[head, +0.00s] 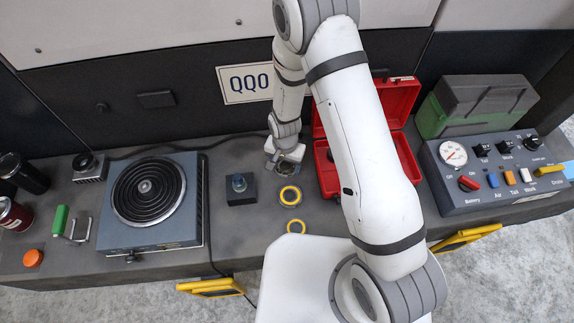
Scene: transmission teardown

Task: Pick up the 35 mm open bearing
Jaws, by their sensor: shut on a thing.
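My gripper (284,160) is low over the bench, just left of the red case, with its fingers pointing down. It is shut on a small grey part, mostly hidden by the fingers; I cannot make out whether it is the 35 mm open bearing. A yellow ring (281,195) with a grey centre lies on the bench just in front of my gripper. A second yellow ring (289,230) lies nearer the front edge, partly covered by my white base. No other bearing can be told apart clearly.
The open red case (328,177) stands close on the right, partly behind my arm. A dark block with a round fitting (239,186) is on the left. A blue-grey unit with a coiled round top (111,220) lies further left. A control panel (463,196) is at right.

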